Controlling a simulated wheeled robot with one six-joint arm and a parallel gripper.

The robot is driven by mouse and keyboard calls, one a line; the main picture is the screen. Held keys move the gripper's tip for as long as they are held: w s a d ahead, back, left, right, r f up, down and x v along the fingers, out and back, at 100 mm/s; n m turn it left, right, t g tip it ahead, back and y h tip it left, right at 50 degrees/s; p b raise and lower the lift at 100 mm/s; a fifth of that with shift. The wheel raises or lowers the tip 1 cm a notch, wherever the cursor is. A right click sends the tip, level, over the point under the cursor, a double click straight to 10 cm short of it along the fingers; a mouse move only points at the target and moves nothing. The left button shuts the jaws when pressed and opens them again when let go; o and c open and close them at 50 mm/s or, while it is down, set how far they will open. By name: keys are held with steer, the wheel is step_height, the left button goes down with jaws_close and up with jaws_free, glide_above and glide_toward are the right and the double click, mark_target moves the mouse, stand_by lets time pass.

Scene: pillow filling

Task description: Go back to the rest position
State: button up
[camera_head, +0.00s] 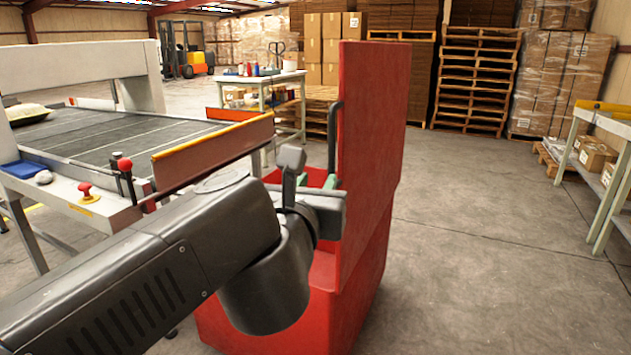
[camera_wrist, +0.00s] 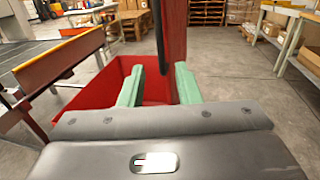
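My gripper (camera_head: 317,182) is in the middle of the head view, in front of the red bin (camera_head: 372,150) with its tall upright side panel. In the wrist view, the two green fingers of my gripper (camera_wrist: 159,80) stand apart with nothing held between them. Beyond them the open red bin (camera_wrist: 96,96) shows, and its panel edge rises behind the right finger. A black handle (camera_head: 335,120) on the panel also shows in the wrist view (camera_wrist: 158,35), past the fingers. In the head view, my arm hides part of the bin.
A conveyor table (camera_head: 95,135) with a pale pillow (camera_head: 27,113) and red buttons (camera_head: 86,189) stands at the left. A side table (camera_head: 262,80) is behind the bin. A green-legged workbench (camera_head: 590,150) stands at the right. The concrete floor (camera_head: 470,240) between is clear.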

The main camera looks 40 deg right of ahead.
mark_target(331, 157)
steer(key=b+x, duration=0.3)
steer(key=x, duration=1.1)
steer(key=shift+a, duration=0.1)
